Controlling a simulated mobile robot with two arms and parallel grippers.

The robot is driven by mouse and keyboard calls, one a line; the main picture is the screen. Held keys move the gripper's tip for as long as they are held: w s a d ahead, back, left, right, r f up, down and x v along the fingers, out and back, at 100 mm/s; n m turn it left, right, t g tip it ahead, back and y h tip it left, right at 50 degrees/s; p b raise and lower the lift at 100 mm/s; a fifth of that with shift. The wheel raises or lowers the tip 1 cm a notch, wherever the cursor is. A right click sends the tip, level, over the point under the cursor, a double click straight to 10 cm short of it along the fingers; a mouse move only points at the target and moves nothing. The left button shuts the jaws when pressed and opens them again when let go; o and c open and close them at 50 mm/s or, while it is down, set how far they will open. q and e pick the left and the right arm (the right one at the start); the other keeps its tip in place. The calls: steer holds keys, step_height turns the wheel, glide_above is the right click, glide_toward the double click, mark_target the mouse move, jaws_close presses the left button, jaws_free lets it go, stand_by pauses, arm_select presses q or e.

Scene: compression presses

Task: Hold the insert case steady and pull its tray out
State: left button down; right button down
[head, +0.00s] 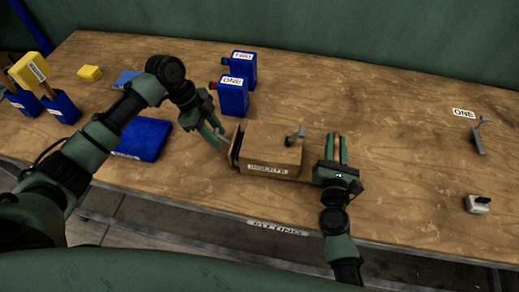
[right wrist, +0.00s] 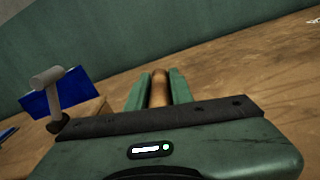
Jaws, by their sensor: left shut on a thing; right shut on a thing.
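The insert case (head: 270,152) is a brown box with a white label on its front, in the middle of the table. Its tray front (head: 235,144) is the dark-edged panel at the left end; how far out it stands is hard to tell. My left gripper (head: 221,142) is shut at the tray's small handle, left of this panel. My right gripper (head: 337,150) is to the right of the case, shut on a brown rounded bar. In the right wrist view this bar (right wrist: 159,90) stands between the fingers (right wrist: 158,85).
A grey lever (head: 295,134) stands up from the case top. Blue boxes labelled ONE (head: 233,95) and TWO (head: 243,66) stand behind. A flat blue block (head: 145,138) lies left, under my left arm.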

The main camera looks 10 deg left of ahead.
arm_select(q)
steer(key=shift+a, duration=2.7)
steer(key=shift+s+a, duration=0.2)
steer(key=shift+a, duration=2.65)
steer(key=c, duration=0.9)
jaws_free()
steer(key=shift+a, duration=0.1)
